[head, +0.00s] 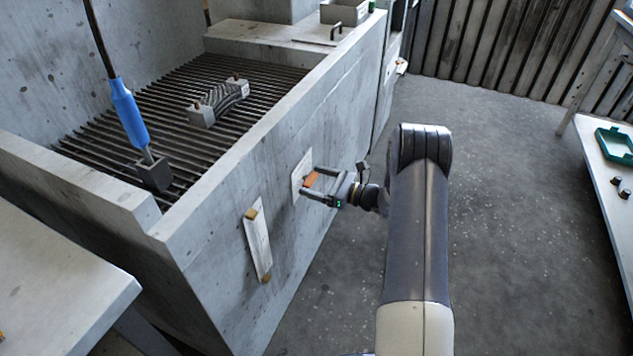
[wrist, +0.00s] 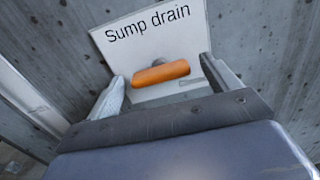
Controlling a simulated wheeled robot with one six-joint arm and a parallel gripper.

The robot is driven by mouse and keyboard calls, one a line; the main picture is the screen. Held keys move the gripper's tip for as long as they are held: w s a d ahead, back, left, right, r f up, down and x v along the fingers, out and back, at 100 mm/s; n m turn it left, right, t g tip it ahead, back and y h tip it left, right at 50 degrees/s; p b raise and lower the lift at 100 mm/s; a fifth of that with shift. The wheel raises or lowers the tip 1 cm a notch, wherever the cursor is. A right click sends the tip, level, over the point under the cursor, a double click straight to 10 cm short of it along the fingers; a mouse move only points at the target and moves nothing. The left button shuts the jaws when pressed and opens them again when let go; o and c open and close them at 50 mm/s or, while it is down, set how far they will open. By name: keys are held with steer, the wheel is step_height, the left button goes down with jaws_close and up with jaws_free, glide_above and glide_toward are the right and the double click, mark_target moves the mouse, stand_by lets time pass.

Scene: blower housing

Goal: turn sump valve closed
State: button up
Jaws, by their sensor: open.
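The sump valve shows as an orange handle (wrist: 161,73) on a white plate (wrist: 150,38) lettered "Sump drain" in the wrist view. The handle lies nearly level across the plate, its right end slightly higher. In the head view the orange handle (head: 311,179) is on the side wall of the concrete housing. My gripper (head: 305,183) is open at the plate, one finger on each side of the handle. In the wrist view the fingers of my gripper (wrist: 160,82) stand left and right of the handle, with a gap on the right. Whether the left finger touches it I cannot tell.
A pale vertical strip with tan end blocks (head: 257,240) is on the wall left of the plate. Above is a grated pit (head: 170,110) with a blue-handled tool (head: 129,110). A bench (head: 610,180) stands at right. The floor right of the housing is clear around my arm.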

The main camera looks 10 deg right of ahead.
steer(key=v, duration=1)
steer(key=shift+s+d+p, duration=0.2)
steer(key=shift+d+p, duration=0.15)
steer(key=shift+p, duration=0.1)
steer(key=b+x, duration=0.1)
steer(key=x, duration=0.9)
steer(key=shift+a, duration=0.2)
steer(key=shift+w+a+n, duration=0.15)
steer(key=shift+w+n, duration=0.1)
steer(key=shift+n, duration=0.65)
